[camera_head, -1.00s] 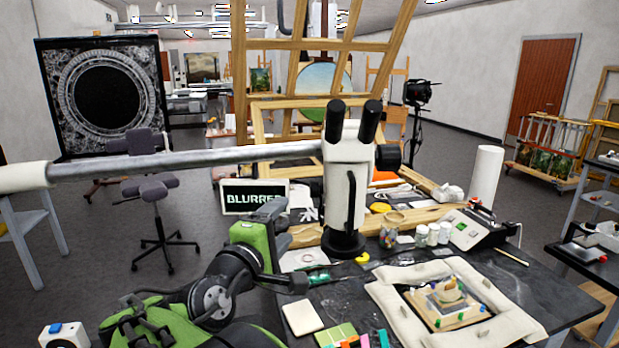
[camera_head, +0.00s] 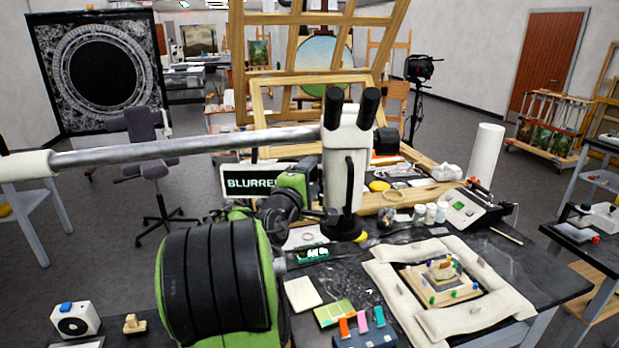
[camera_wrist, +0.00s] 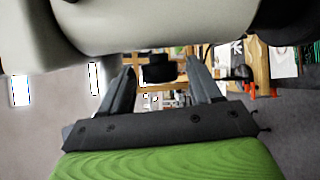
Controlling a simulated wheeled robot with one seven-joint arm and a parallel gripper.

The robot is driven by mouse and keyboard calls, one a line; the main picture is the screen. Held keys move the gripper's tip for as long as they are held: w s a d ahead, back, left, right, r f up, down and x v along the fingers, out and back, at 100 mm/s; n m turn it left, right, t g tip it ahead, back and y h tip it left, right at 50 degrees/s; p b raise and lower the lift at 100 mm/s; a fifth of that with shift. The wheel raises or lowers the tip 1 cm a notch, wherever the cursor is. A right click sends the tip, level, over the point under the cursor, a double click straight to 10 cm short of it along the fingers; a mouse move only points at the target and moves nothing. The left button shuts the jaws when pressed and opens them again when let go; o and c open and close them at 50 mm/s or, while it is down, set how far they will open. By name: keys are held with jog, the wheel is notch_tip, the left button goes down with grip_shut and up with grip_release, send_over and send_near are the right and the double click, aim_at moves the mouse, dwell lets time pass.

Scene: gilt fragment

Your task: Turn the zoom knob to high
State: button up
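The microscope (camera_head: 347,165) is white with two black eyepieces and hangs on a long metal boom. My gripper (camera_wrist: 160,76) is open, with a finger on each side of that cylinder; I see gaps and no clear contact. In the head view my gripper is hidden, while my arm reaches to the microscope's left side. Knob markings are not readable.
A padded frame holding a gilt fragment (camera_head: 441,272) lies at the right. Jars (camera_head: 430,212), a control box (camera_head: 468,210) and a white roll (camera_head: 486,153) stand behind it.

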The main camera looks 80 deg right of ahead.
jog(key=c, duration=0.9)
jog(key=shift+f, duration=0.1)
jog(key=shift+f+b, duration=0.1)
jog(key=shift+b, duration=0.5)
jog(key=m+g+h+b, duration=0.1)
jog(key=m+h+b, duration=0.1)
jog(key=b, duration=0.5)
jog(key=f+m+g+h+b, duration=0.1)
jog(key=m+g+h+b, duration=0.1)
jog(key=b, duration=0.5)
jog(key=m+g+h+b, duration=0.1)
jog(key=m+h+b, duration=0.1)
jog(key=b, duration=0.6)
jog(key=shift+w+d+f+g+h, duration=0.2)
jog(key=shift+d+g+h, duration=0.1)
jog(key=shift+h, duration=0.6)
jog(key=shift+r, duration=0.1)
jog(key=o, duration=1.1)
jog(key=shift+c, duration=0.2)
